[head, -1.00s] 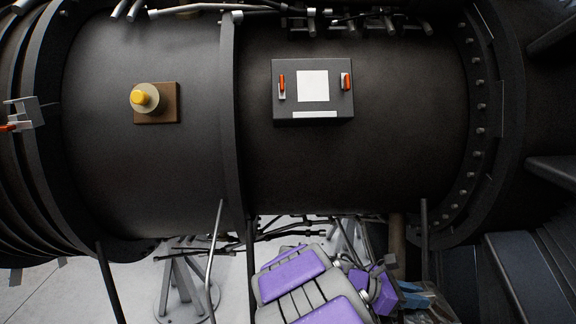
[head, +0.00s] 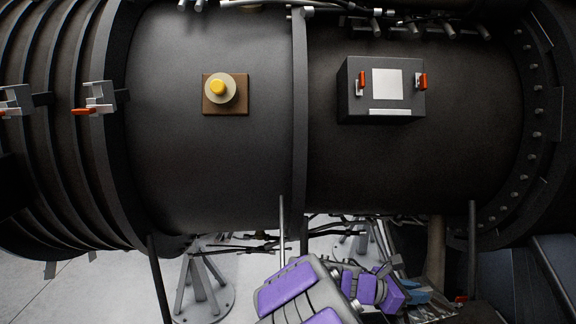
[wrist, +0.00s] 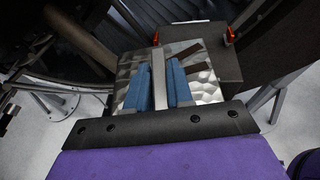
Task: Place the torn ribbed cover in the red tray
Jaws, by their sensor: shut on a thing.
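The torn ribbed cover (wrist: 207,90) is a shiny, dimpled metal sheet with dark brown gashes and a raised grey bar. In the wrist view, my gripper (wrist: 160,70) has its blue fingers shut on either side of that bar and holds the cover in front of the palm. In the head view, my gripper (head: 416,286) is low at right of centre, beyond my purple arm links. Part of the cover (head: 437,309) shows there, mostly hidden and dark. I see no red tray in either view.
A large dark engine casing (head: 205,170) fills the head view. It carries a box (head: 410,103) with orange latches, a yellow knob on a brown plate (head: 226,107) and a clamp (head: 97,97). Thin rods and a grey stand (head: 203,285) stand below. Pale floor shows at lower left.

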